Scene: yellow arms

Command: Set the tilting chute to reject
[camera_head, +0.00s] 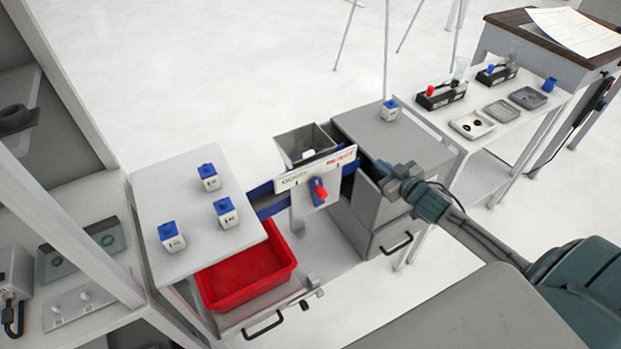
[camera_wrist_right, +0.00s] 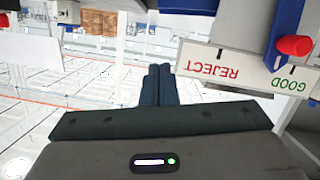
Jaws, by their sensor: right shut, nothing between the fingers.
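The tilting chute (camera_head: 268,203) is a blue channel behind a white panel (camera_head: 292,180) with green GOOD at left and red REJECT at right. A blue lever with a red knob (camera_head: 321,193) sits at the panel's middle. In the right wrist view the panel (camera_wrist_right: 235,70) appears upside down, with the red knob (camera_wrist_right: 294,46) at the right edge. My right gripper (camera_head: 388,176) is shut and empty, to the right of the panel and apart from the knob. Its fingers (camera_wrist_right: 157,86) show closed together. My left gripper is not in view.
A grey hopper (camera_head: 303,143) stands behind the panel. A red bin (camera_head: 246,277) sits below left. Several blue-capped white boxes (camera_head: 209,177) stand on the left table; another (camera_head: 389,110) is on the grey cabinet (camera_head: 368,130). The cabinet is close beside my right gripper.

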